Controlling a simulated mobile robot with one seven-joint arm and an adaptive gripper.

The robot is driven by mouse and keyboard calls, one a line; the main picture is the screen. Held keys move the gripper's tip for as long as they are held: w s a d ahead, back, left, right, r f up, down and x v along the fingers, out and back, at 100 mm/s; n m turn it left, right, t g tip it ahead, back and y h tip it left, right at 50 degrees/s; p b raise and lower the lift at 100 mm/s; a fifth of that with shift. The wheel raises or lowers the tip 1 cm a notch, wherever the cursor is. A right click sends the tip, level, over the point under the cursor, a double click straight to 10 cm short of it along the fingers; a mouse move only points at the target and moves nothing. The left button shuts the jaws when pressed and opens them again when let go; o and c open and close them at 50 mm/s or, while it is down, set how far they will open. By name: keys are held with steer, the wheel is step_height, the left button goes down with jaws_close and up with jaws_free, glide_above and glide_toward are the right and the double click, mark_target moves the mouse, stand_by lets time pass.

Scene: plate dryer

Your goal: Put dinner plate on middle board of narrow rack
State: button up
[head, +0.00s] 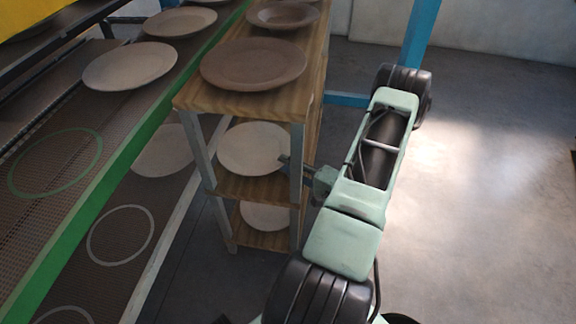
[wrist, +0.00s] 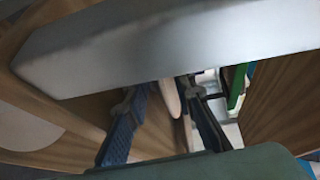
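A cream dinner plate (head: 252,147) lies on the middle board (head: 262,190) of the narrow wooden rack. My gripper (head: 286,163) reaches in from the right, beside the rack's front right post, at the plate's right edge. In the wrist view my fingers (wrist: 165,125) stand apart, one blue-textured and one dark. A pale plate rim (wrist: 170,97) shows edge-on between them, with gaps to the fingers. Whether the fingers touch the plate is not clear.
A grey metal post (wrist: 180,45) crosses close in front of the wrist camera. Brown plates (head: 253,62) cover the top board, and a pale plate (head: 264,216) lies on the lowest board. A green-edged conveyor (head: 120,160) with plates runs along the left. The floor at right is clear.

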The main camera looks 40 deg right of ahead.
steer(key=p+v, duration=0.2)
steer(key=v, duration=1)
stand_by(0.5)
